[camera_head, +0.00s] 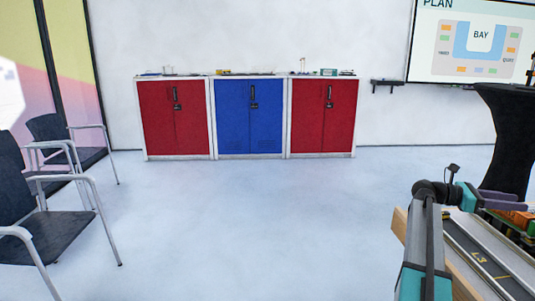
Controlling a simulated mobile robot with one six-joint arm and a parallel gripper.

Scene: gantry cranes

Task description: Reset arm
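My arm reaches up from the bottom right, with grey and teal links. Its end bends to the right over a wooden-edged model (484,262). My gripper (505,200) shows small at the right, with dark purplish finger parts beyond a teal section.
The model has a grey lane marked "L3" and orange and green pieces (518,217) under my gripper. A black-draped table (506,135) stands behind. Red (174,120) and blue cabinets (249,118) line the wall. Chairs (50,225) stand left. The middle floor is clear.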

